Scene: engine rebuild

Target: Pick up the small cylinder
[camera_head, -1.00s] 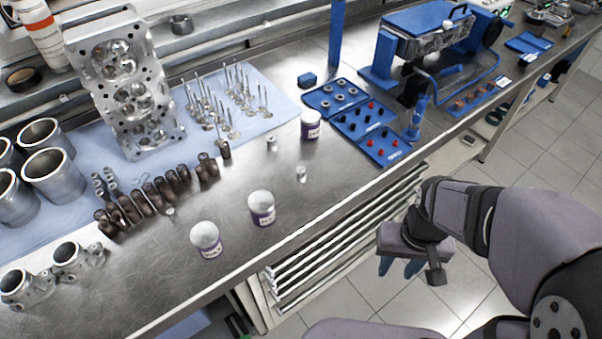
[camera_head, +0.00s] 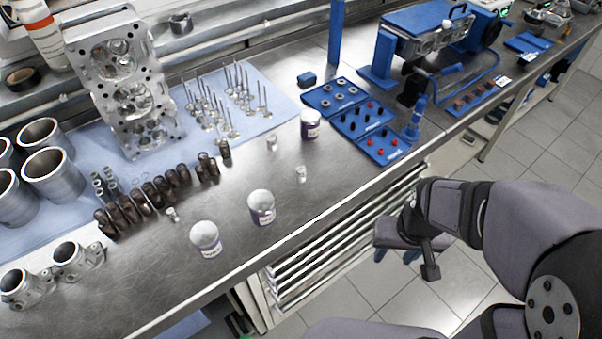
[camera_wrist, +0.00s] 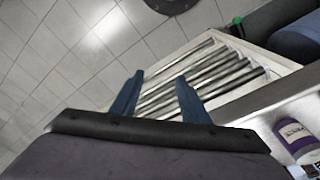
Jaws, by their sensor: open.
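Several small metal cylinders stand on the steel bench in the head view. One small cylinder (camera_head: 301,174) is right of the middle, near the front edge. Another small cylinder (camera_head: 271,142) stands farther back. A third small metal piece (camera_head: 172,214) is beside the dark springs. I cannot tell which one the task means. My gripper (camera_head: 396,256) is out over the floor in front of the bench, apart from all of them. In the wrist view its two blue fingers (camera_wrist: 158,98) are spread and empty, with drawer fronts and floor beyond.
White-and-purple jars stand near the cylinders: one (camera_head: 262,207), another (camera_head: 206,240), and a third (camera_head: 310,124). Blue parts trays (camera_head: 378,146) lie to the right. Upright valves (camera_head: 222,110) and a cylinder head (camera_head: 125,85) stand behind. The bench edge and drawers (camera_head: 340,235) lie before my gripper.

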